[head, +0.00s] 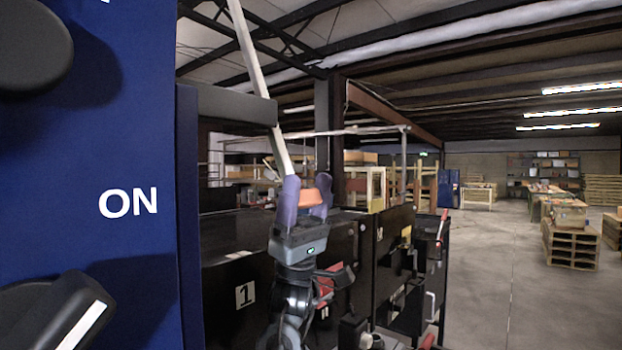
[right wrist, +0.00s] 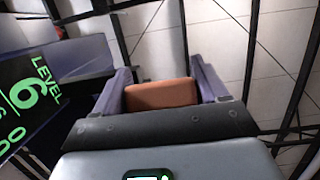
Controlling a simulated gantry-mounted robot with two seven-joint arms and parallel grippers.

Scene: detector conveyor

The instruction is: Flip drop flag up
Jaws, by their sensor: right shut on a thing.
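My right gripper (head: 305,195) points up near the middle of the head view, with its purple fingers closed on the sides of an orange piece (head: 310,199). The orange piece also shows in the right wrist view (right wrist: 162,94), between the two fingers (right wrist: 163,92). A long pale bar (head: 258,80) slants from the top edge down to behind the gripper. I cannot tell whether the orange piece is joined to this bar, nor which of them is the drop flag. My left gripper is not in view.
A blue panel (head: 130,260) marked "ON", with dark knobs (head: 55,315), fills the left of the head view. A black cabinet (head: 225,270) marked "1" stands close behind my right arm. A display reading "LEVEL 6" (right wrist: 35,92) is left in the wrist view. Open floor (head: 510,310) lies right.

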